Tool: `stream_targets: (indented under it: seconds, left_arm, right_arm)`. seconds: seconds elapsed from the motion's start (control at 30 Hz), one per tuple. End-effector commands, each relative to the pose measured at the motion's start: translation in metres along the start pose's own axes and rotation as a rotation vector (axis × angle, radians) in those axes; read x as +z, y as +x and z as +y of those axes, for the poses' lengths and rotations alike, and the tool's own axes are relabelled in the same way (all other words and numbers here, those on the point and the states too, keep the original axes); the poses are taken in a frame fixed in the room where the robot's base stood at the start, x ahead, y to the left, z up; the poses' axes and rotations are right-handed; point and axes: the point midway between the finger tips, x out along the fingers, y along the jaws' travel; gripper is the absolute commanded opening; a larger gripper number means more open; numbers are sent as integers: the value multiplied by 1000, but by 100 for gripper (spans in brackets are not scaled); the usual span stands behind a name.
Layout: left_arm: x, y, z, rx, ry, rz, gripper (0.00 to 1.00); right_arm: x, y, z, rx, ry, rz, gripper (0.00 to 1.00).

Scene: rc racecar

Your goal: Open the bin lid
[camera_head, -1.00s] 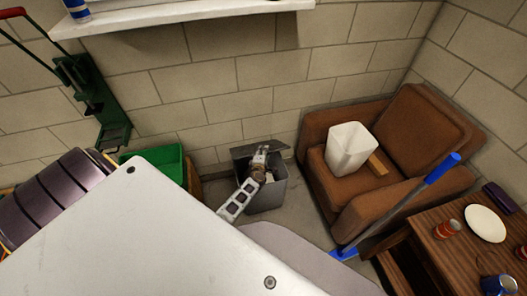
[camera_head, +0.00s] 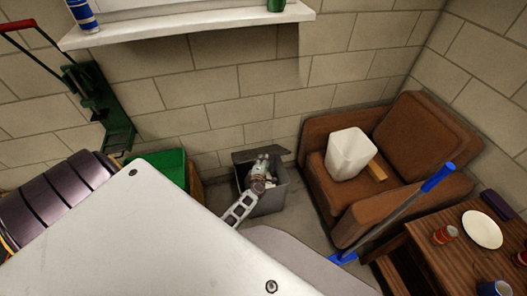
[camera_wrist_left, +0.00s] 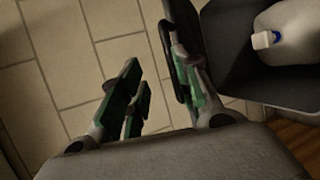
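The grey bin (camera_head: 268,203) stands on the floor against the back wall. Its dark lid (camera_head: 243,156) is raised at the wall side, and pale contents show inside. My left gripper (camera_head: 263,160) is over the bin, close in front of the lid. In the left wrist view, the gripper (camera_wrist_left: 160,95) has its green-padded fingers apart, with brick wall behind the gap. The right-hand finger is beside a dark edge that looks like the lid; contact is unclear. The bin's dark interior (camera_wrist_left: 225,55) shows at upper right with a white bottle (camera_wrist_left: 290,45). My right gripper is out of view.
A brown armchair (camera_head: 425,130) with a white container (camera_head: 348,154) stands right of the bin. A green box (camera_head: 160,165) is to its left. A blue-handled tool (camera_head: 400,213) leans near a wooden table (camera_head: 450,268). A window ledge (camera_head: 190,27) is above.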

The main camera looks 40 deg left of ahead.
Motion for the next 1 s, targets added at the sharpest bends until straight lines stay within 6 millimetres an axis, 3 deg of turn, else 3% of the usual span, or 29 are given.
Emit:
stream_targets:
  seconds: [1.0]
  left_arm:
    - [0, -43, 7, 0, 0, 1, 32]
  right_arm:
    - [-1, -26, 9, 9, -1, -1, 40]
